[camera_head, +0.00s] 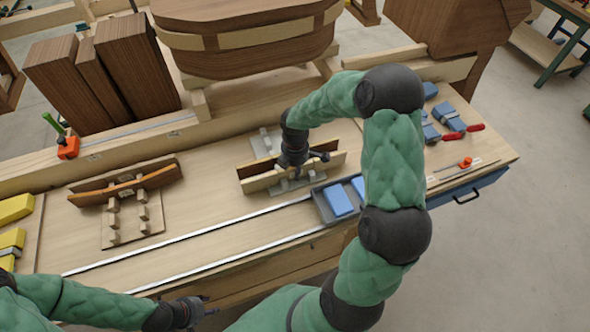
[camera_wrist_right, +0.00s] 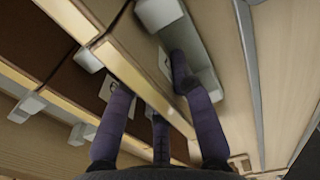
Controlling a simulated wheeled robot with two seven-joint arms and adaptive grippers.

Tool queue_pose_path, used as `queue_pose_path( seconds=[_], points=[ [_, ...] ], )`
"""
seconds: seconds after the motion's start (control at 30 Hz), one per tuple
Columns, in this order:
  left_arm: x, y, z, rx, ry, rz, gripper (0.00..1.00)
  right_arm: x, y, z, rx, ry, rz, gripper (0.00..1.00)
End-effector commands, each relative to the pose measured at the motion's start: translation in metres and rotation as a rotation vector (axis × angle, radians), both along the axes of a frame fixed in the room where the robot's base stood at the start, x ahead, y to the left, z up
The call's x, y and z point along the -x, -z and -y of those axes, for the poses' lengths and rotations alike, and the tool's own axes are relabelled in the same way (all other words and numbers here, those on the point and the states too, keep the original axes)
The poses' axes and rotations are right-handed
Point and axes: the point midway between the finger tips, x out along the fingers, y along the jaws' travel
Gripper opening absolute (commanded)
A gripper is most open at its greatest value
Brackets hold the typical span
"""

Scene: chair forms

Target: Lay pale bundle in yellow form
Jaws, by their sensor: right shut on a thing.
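The pale bundle (camera_head: 266,181) is a long light wooden strip at the middle of the bench, beside a darker strip and over grey metal plates (camera_head: 270,140). My right gripper (camera_head: 298,170) reaches down from above and is shut on the pale bundle. In the right wrist view its dark fingers (camera_wrist_right: 155,110) straddle the bundle (camera_wrist_right: 130,68), with grey blocks (camera_wrist_right: 158,14) close by. I cannot tell which fixture is the yellow form; yellow blocks (camera_head: 14,208) show at the far left. My left gripper (camera_head: 202,308) is low at the front edge, away from the bundle; its jaws are too small to read.
A pegged wooden board (camera_head: 130,228) with curved brown strips (camera_head: 130,188) lies to the left. A grey tray (camera_head: 325,208) with blue blocks stands just right of the bundle. Metal rails (camera_head: 190,238) cross the bench front. A large wooden seat form (camera_head: 240,35) stands behind.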

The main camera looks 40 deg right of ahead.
Motion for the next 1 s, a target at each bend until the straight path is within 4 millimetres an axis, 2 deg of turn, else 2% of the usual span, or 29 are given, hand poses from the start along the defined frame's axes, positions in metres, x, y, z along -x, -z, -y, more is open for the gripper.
queue_pose_path(
  seconds=[0.07,0.1,0.17,0.6,1.0],
  points=[
    [0.0,0.002,0.0,0.0,0.0,0.0,0.4,0.0,0.003,0.0,0.0,0.0,0.0,0.0],
    [0.0,0.002,0.0,0.0,0.0,0.0,0.4,0.0,0.003,0.0,0.0,0.0,0.0,0.32],
    [0.0,0.001,0.0,0.0,0.0,0.0,0.4,0.0,0.002,0.0,0.0,0.0,0.0,0.48],
    [0.0,0.005,0.0,0.0,0.0,0.0,0.4,0.0,0.001,0.0,0.0,0.0,0.0,0.48],
    [0.0,-0.006,0.0,0.0,0.0,0.0,0.4,-0.002,-0.071,0.007,0.003,0.0,0.002,0.48]
  ],
)
